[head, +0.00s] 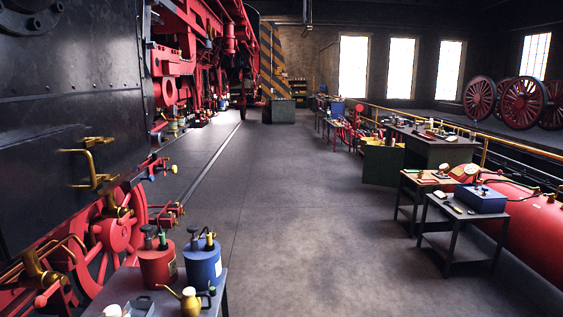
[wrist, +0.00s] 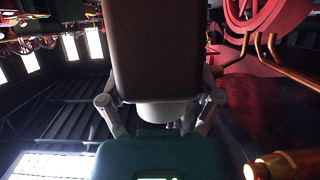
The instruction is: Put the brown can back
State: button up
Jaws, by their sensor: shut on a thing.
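The brown can (wrist: 155,50) fills the upper middle of the wrist view as a large, dark brown block shape with rounded lower corners. A pale round part shows just below it; I cannot tell whether it belongs to the can. My gripper (wrist: 160,102) is shut on the brown can, with one grey finger on each side of its lower end. The can's far side and top are out of frame. Neither my gripper nor the brown can shows in the head view. I cannot tell from the frames what place the can came from.
In the head view, a bench (head: 222,292) at lower left holds a red can (head: 158,266), a blue can (head: 202,264) and a brass oil can (head: 190,301). The red-wheeled locomotive (head: 75,110) stands left. Tables (head: 447,225) and a red tank (head: 525,232) stand right. The middle floor is clear.

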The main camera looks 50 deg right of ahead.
notch_tip(320, 180, up, 8)
jog(key=p, duration=0.6)
jog(key=shift+p, duration=0.35)
jog(key=shift+f, duration=0.1)
